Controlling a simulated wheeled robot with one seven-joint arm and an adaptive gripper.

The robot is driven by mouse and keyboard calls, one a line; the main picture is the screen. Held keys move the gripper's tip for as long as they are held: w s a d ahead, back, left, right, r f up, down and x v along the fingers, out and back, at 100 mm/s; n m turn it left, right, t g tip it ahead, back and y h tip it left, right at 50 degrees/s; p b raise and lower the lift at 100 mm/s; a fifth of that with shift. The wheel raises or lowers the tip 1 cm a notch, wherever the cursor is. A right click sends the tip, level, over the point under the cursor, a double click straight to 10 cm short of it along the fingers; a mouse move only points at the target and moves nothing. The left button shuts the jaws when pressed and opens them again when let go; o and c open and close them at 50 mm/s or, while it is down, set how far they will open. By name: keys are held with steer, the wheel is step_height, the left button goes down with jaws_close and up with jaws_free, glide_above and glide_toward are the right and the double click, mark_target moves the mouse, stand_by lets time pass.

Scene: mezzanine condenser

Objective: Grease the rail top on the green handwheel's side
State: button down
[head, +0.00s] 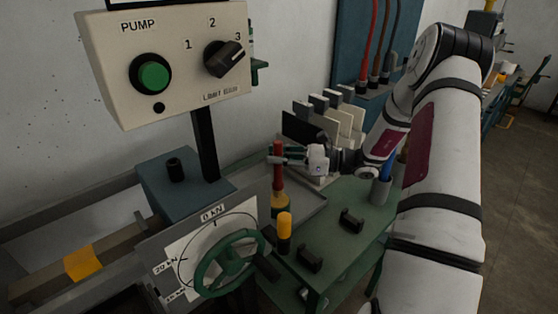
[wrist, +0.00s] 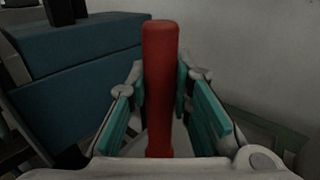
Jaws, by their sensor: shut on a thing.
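My gripper (head: 278,158) is shut on an upright red handle (head: 278,178), above the green bench. In the wrist view the red handle (wrist: 160,70) stands between my gripper's teal-padded fingers (wrist: 160,90). The handle's lower end meets a yellow pot or base (head: 280,207); I cannot tell whether it is in it or part of it. The green handwheel (head: 229,264) is in front of a dial plate (head: 207,250) at the lower middle. A long beam, perhaps a rail (head: 115,250), runs along the machine bed at left, with an orange cloth or patch (head: 84,263) on it.
A yellow-topped black tool (head: 284,228) stands right of the handwheel. Two black blocks (head: 351,220) lie on the green bench (head: 325,240). Pale upright plates (head: 340,118) stand in a rack behind my gripper. A control box (head: 175,60) on a black post rises at upper left.

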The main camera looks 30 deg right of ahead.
mark_target(278, 141)
steer(key=shift+r+p, duration=0.95)
steer(key=shift+r, duration=1.35)
